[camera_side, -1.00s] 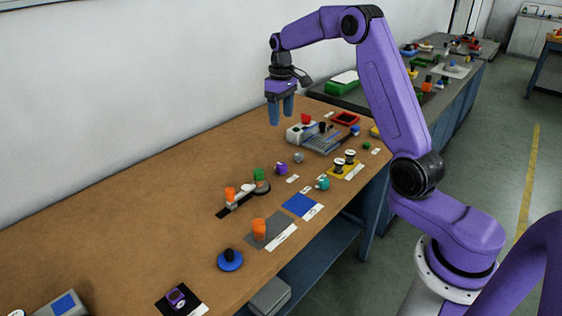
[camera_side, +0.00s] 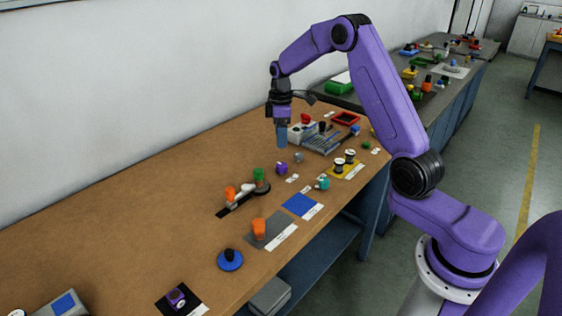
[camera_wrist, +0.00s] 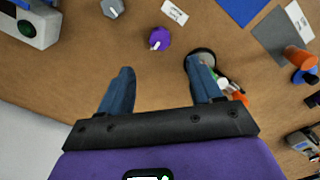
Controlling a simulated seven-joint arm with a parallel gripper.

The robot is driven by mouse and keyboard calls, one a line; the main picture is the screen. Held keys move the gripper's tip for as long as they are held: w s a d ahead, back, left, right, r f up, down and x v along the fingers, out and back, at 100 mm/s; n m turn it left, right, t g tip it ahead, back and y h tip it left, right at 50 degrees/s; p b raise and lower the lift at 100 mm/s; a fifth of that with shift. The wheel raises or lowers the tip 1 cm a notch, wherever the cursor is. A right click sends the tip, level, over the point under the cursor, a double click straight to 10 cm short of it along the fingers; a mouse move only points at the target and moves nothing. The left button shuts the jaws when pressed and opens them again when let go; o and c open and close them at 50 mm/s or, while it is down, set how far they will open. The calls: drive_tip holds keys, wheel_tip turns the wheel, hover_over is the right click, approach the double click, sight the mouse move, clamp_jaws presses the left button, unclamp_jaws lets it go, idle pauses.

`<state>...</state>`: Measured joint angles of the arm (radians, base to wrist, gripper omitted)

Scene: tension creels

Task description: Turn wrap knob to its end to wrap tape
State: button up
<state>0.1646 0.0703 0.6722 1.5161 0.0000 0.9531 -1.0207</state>
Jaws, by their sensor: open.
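A small purple knob (camera_side: 281,168) with a white mark stands on the brown bench, and a white label (camera_side: 292,178) lies beside it; its print is too small to read. I take this to be the wrap knob. In the wrist view the knob (camera_wrist: 160,38) lies beyond my fingertips, roughly between their lines. My gripper (camera_side: 282,146) is above the bench, over the area just behind the knob, pointing down. Its blue fingers overlap in the side view. In the wrist view my gripper (camera_wrist: 161,67) is open and empty, apart from the knob.
A grey hexagonal piece (camera_side: 299,158) sits close to the knob. A grey-white machine (camera_side: 322,141) stands behind. A black-based fixture with green and orange cylinders (camera_side: 259,175) is to the front left. A yellow plate with spools (camera_side: 342,173) is to the right.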

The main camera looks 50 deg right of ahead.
sight(281, 164)
wheel_tip(281, 164, down, 10)
drive_tip(key=shift+f, duration=0.1)
drive_tip(key=shift+c, duration=0.3)
drive_tip(key=c, duration=1)
